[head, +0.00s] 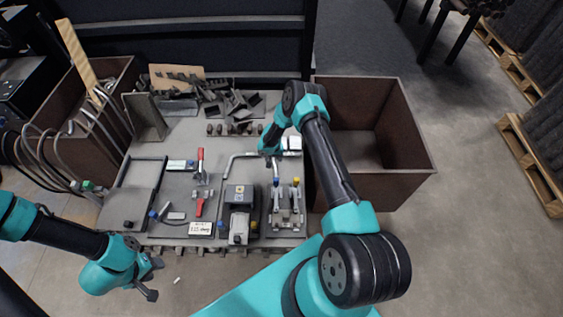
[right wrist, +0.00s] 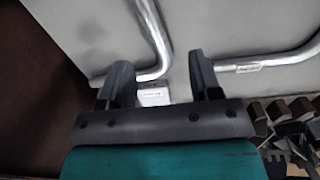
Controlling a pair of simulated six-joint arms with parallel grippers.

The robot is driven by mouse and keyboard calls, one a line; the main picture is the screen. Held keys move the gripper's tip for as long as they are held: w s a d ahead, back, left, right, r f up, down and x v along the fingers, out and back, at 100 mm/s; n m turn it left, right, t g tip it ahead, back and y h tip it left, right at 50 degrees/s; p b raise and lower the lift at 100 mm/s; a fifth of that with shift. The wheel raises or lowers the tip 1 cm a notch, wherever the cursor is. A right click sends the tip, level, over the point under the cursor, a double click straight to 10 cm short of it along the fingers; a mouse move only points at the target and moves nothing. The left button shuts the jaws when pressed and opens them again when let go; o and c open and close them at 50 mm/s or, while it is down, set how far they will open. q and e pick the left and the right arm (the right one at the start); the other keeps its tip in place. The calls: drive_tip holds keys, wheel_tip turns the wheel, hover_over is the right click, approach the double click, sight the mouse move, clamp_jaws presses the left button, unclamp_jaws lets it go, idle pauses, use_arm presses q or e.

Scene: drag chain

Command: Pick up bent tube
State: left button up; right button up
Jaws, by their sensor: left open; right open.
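A silver bent tube (head: 243,155) lies on the grey table, left of my right gripper. A second bent metal tube (head: 275,174) lies just below that gripper. In the right wrist view, the bend of one tube (right wrist: 158,55) shows between and beyond the fingers, with its end passing behind the left finger. Another tube (right wrist: 275,60), with a small label, runs off to the right from behind the right finger. My right gripper (right wrist: 160,85) is open, with nothing clearly held; contact cannot be told. My left gripper (head: 153,277) is open and empty, in front of the table.
An empty brown bin (head: 372,125) stands right of the table (head: 205,140). Another bin (head: 95,150) with hoses is at the left. Dark brackets (head: 235,103) crowd the back. A clamp fixture (head: 286,207), a black-and-grey device (head: 239,212) and red-handled clamps (head: 200,165) occupy the front.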

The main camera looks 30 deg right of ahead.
sight(274, 164)
drive_tip(key=shift+f, duration=0.5)
drive_tip(key=shift+f, duration=0.1)
drive_tip(key=shift+w+d+f, duration=0.1)
drive_tip(key=shift+d+f, duration=0.05)
drive_tip(key=shift+f, duration=1.1)
drive_tip(key=shift+w+d+f, duration=0.1)
drive_tip(key=shift+d+f, duration=0.05)
drive_tip(key=shift+f, duration=1.1)
drive_tip(key=shift+c, duration=0.4)
clamp_jaws()
